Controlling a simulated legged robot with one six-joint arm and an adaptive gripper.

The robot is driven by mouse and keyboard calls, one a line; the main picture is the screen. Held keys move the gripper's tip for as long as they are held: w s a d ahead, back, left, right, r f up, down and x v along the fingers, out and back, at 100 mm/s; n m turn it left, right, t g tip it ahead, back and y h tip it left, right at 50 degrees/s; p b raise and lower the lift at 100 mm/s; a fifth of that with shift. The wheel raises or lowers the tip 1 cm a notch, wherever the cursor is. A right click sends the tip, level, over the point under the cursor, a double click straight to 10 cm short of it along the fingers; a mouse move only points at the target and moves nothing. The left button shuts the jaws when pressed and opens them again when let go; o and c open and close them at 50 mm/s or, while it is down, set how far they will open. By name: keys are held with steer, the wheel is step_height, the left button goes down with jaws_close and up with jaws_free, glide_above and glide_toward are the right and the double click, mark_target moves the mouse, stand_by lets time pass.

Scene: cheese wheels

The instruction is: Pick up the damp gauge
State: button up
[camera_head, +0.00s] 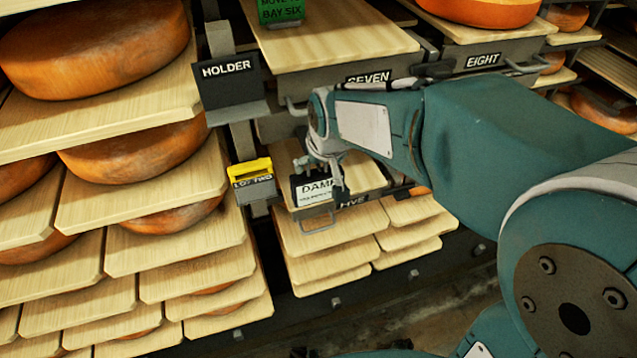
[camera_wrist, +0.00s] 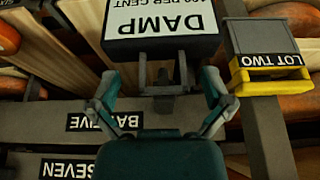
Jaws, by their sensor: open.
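The damp gauge (camera_head: 316,192) is a dark box with a white face lettered DAMP, at the shelf labelled five, in the middle of the head view. In the wrist view the damp gauge (camera_wrist: 165,45) appears upside down at the top, its upper edge cut off. My gripper (camera_head: 322,170) is at the gauge, partly covering it in the head view. In the wrist view my gripper (camera_wrist: 162,88) is open, its fingers spread to either side of a grey stem-like part beside the gauge. I cannot tell whether any finger touches it.
A yellow-topped LOT TWO box (camera_head: 252,180) hangs on the post just left of the gauge; it also shows in the wrist view (camera_wrist: 268,62). A black HOLDER sign (camera_head: 228,82) is above it. Wooden shelves with cheese wheels (camera_head: 95,48) crowd the left. Empty boards (camera_head: 330,232) lie below.

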steer(key=shift+w+a+f, duration=0.2)
steer(key=shift+a+f, duration=0.3)
steer(key=shift+f, duration=0.05)
steer(key=shift+d, duration=0.15)
steer(key=shift+d, duration=0.15)
steer(key=c, duration=0.5)
steer(key=shift+d, duration=0.1)
jaws_close()
steer(key=shift+a+r, duration=0.2)
steer(key=shift+r, duration=0.4)
steer(key=shift+s+d+r, duration=0.1)
steer(key=shift+s+r, duration=0.1)
steer(key=shift+s, duration=0.05)
steer(key=s+d, duration=0.2)
steer(key=s, duration=0.6)
steer(key=s+d, duration=0.3)
steer(key=s, duration=0.5)
steer(key=shift+s+d, duration=0.2)
steer(key=shift+s, duration=0.15)
